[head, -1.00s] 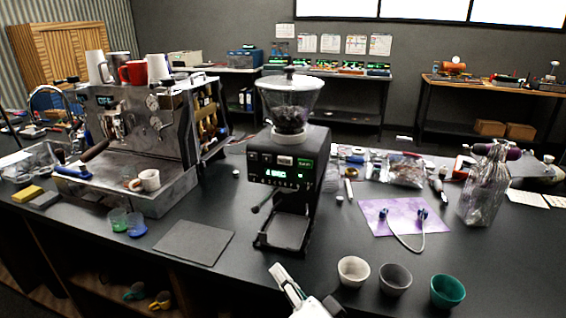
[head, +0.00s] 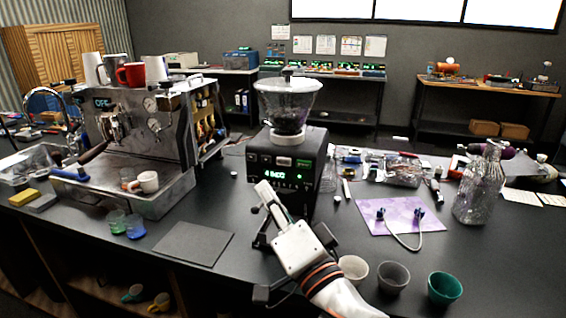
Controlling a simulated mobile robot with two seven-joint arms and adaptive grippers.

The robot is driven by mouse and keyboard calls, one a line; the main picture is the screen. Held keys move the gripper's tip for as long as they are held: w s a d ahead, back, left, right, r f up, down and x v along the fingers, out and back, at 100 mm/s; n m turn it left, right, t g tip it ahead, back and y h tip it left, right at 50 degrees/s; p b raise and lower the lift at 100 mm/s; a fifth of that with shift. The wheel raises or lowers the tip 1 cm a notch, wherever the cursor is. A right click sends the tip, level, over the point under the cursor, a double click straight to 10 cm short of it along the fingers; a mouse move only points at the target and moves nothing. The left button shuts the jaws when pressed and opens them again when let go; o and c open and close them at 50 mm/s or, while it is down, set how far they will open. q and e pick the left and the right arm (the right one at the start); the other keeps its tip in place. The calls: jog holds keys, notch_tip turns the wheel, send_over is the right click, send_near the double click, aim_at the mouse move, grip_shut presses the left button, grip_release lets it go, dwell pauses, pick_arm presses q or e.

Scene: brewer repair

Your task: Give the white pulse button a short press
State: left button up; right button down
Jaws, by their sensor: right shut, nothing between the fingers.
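The black grinder (head: 297,147) stands on the counter with a clear hopper (head: 287,100) on top. Its front panel has a white button (head: 284,161) in the upper row, between a dark button (head: 265,159) and a green one (head: 303,163). A lit display (head: 275,174) sits below them. My right gripper (head: 263,187) is shut and empty, in front of the grinder, with its tip below and left of the white button in the picture. I cannot tell the gap to the panel. My arm hides the grinder's lower front. My left gripper is out of view.
An espresso machine (head: 140,125) stands at left, with a dark mat (head: 193,243) in front. White (head: 353,268), grey (head: 393,277) and green (head: 444,288) cups stand close to my right arm.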

aim_at(284, 162)
jog(key=shift+w, duration=0.15)
jog(key=shift+w+d+b, duration=0.1)
jog(key=shift+w+d, duration=0.35)
jog(key=shift+w, duration=0.9)
jog(key=shift+w+d+b, duration=0.1)
jog(key=shift+w+d, duration=0.35)
jog(key=shift+w, duration=0.9)
jog(key=shift+w+d+b, duration=0.1)
jog(key=shift+w+d, duration=0.35)
jog(key=shift+w, duration=0.9)
jog(key=shift+w+d+p, duration=0.1)
jog(key=shift+w+p, duration=0.25)
jog(key=shift+w+d, duration=0.2)
jog(key=shift+w, duration=0.2)
dwell(0.7)
jog(key=shift+s+p, duration=0.1)
jog(key=shift+p, duration=0.2)
jog(key=shift+s+a+p, duration=0.3)
jog(key=shift+s+p, duration=0.05)
jog(key=shift+s, duration=0.35)
